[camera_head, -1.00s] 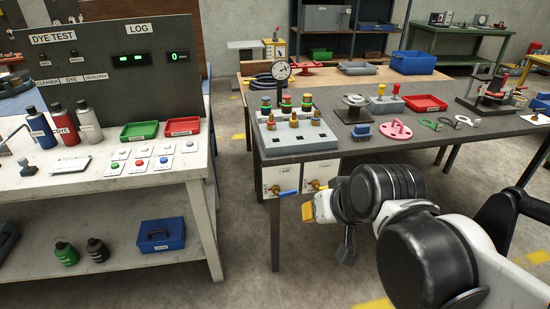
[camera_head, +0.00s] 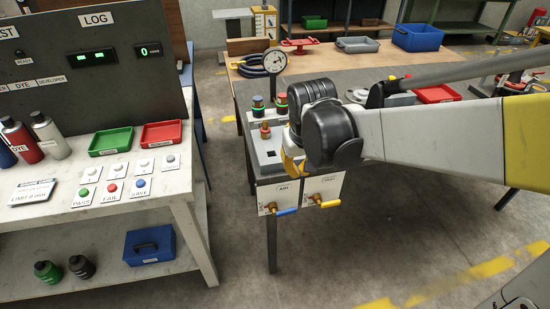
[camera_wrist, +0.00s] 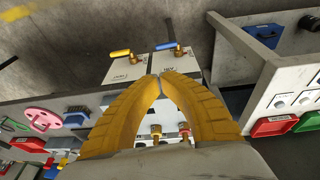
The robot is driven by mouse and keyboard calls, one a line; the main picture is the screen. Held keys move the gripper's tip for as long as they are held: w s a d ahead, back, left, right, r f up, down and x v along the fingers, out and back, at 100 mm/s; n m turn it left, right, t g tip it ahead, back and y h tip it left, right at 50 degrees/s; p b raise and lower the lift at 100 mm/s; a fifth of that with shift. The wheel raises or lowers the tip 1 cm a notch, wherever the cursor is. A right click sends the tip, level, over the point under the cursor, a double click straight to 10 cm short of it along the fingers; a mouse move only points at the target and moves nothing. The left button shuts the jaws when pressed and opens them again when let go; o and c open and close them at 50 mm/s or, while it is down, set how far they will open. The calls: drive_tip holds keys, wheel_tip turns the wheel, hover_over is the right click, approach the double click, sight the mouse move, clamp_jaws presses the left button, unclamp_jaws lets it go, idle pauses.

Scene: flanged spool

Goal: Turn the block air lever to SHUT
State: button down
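The blue lever (camera_head: 285,212) sits on a brass valve on the white panel marked AIR (camera_head: 282,189), below the table's front edge. Its handle points right, roughly level; SHUT markings are too small to read. A yellow lever (camera_head: 330,204) on the neighbouring panel also points right. In the wrist view, seen turned over, the blue lever (camera_wrist: 165,46) and yellow lever (camera_wrist: 121,52) lie beyond the fingertips. My gripper (camera_wrist: 160,76) has yellow fingers meeting at the tips, with nothing between them. In the head view my gripper (camera_head: 291,164) is partly hidden by the wrist, above the panels, apart from the levers.
The test block (camera_head: 262,150) with gauge (camera_head: 272,61) stands on the table behind my wrist. A white bench (camera_head: 188,190) with buttons and trays is at left. The floor in front of the panels is clear. My arm hides much of the table.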

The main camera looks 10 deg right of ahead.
drive_tip(key=w+f+g+p, duration=0.1)
drive_tip(key=w+f, duration=0.1)
drive_tip(key=f, duration=0.1)
drive_tip(key=w+f+g+p, duration=0.1)
drive_tip(key=w+f, duration=0.2)
drive_tip(key=f, duration=0.1)
drive_tip(key=w+f+g+p, duration=0.1)
drive_tip(key=w+f, duration=0.1)
drive_tip(key=f, duration=0.1)
drive_tip(key=shift+w+a+f+h+p, duration=0.2)
drive_tip(key=shift+w+a+h+p, duration=0.1)
drive_tip(key=shift+w+a+h, duration=0.1)
drive_tip(key=f+b, duration=0.2)
drive_tip(key=f, duration=0.2)
drive_tip(key=d+f+b, duration=0.1)
drive_tip(key=f+b, duration=0.1)
drive_tip(key=f, duration=0.3)
drive_tip(key=f+b, duration=0.2)
drive_tip(key=f, duration=0.3)
drive_tip(key=shift+d+f, duration=0.2)
drive_tip(key=shift+d, duration=0.2)
